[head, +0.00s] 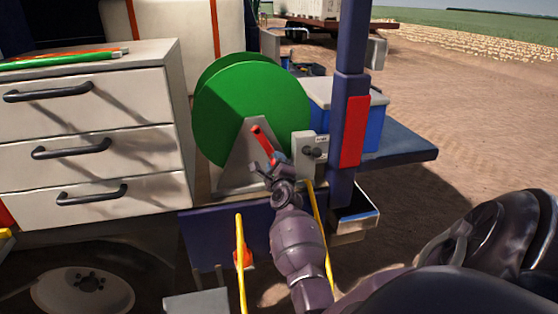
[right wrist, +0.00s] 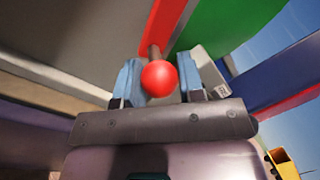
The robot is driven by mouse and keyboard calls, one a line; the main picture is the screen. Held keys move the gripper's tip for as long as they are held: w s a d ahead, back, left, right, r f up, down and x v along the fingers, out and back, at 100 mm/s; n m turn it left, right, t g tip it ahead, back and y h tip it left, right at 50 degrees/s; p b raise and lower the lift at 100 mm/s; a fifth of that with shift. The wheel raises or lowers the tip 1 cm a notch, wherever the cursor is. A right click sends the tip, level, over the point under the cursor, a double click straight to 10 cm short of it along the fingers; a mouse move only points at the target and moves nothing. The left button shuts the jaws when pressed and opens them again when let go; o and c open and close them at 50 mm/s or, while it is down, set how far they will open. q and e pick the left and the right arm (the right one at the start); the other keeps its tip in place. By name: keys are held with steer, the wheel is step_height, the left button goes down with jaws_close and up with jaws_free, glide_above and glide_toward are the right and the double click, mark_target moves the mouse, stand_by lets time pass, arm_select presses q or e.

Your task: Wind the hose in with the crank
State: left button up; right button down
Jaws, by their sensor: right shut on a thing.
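The green reel (head: 235,105) stands on a light grey bracket (head: 232,172) on the vehicle's deck. Its red crank (head: 262,140) slants down and right from the hub in the head view. The red crank arm (right wrist: 165,28) also shows in the right wrist view, with a red ball knob (right wrist: 159,78) at the end of its handle. My right gripper (head: 274,170) is at the lower end of the crank, its blue-padded fingers either side of the handle, shut on it. No hose can be made out. My left gripper is not in view.
A white drawer cabinet (head: 120,135) stands left of the reel. A grey box with a dark knob (head: 308,150) is close right of my gripper. A dark blue post with a red panel (head: 354,130) and a blue bin (head: 372,125) are further right. Yellow rails (head: 240,270) rise below.

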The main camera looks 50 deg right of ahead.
steer(key=shift+a+f, duration=0.1)
steer(key=shift+a, duration=0.05)
stand_by(0.3)
steer(key=c, duration=0.7)
jaws_free()
steer(key=shift+w, duration=0.1)
steer(key=shift+c, duration=0.2)
steer(key=shift+a, duration=0.1)
